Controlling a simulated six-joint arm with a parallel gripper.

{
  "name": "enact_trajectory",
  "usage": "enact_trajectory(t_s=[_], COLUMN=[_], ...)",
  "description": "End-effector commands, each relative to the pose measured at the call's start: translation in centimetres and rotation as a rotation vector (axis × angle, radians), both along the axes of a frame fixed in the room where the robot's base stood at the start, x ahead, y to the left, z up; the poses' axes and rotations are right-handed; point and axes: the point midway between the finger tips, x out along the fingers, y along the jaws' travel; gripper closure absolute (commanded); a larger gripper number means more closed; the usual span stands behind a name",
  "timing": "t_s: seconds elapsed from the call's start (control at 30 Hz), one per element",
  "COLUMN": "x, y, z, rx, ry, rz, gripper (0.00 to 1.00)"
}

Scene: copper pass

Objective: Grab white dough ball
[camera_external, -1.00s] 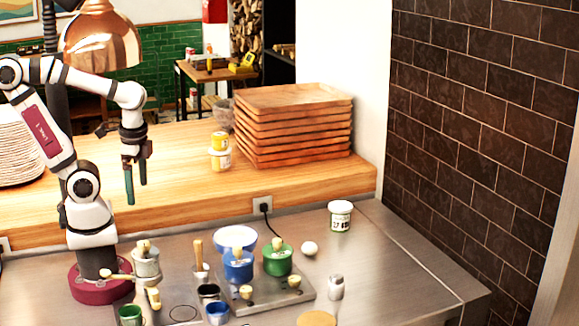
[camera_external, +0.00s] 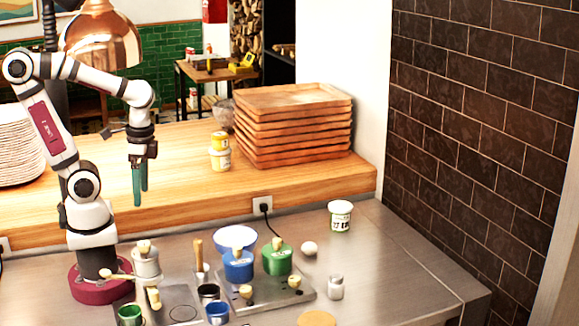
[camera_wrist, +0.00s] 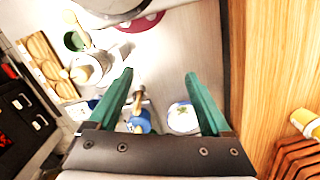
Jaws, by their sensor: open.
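The white dough ball (camera_external: 309,249) rests on the steel counter in the external view, right of the green pot (camera_external: 277,258) and below-left of the white labelled tub (camera_external: 340,216). I cannot make it out in the wrist view. My gripper (camera_external: 140,203) points down with its green fingers apart and empty, well to the left of the ball and higher. In the wrist view my gripper (camera_wrist: 160,76) shows both fingers spread, with bare counter between the tips.
A blue pot (camera_external: 238,265), a white bowl (camera_external: 236,237) and small cups crowd the counter between my gripper and the ball. A metal shaker (camera_external: 335,287) stands in front of the ball. Stacked wooden trays (camera_external: 293,122) sit on the raised wooden ledge. The right counter is clear.

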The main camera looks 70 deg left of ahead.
Motion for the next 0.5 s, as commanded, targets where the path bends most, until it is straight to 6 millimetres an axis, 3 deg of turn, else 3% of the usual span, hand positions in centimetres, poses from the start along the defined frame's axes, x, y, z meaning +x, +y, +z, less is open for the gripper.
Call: enact_trajectory(t_s=[0.07, 0.13, 0.23, 0.3, 0.4, 0.5], x=[2.2, 6.3, 14.2, 19.8, 25.8, 28.9], y=[-2.4, -4.8, -5.5, -3.7, 0.8, 5.0], z=[-0.8, -1.6, -3.5, -5.5, -9.1, -12.2], rx=[-0.159, -0.351, -0.619, -0.794, -1.005, -1.152], ry=[0.096, 0.203, 0.368, 0.480, 0.621, 0.716], rz=[0.270, 0.622, 1.163, 1.523, 1.947, 2.218], gripper=[0.17, 0.17, 0.17, 0.17, 0.17, 0.17])
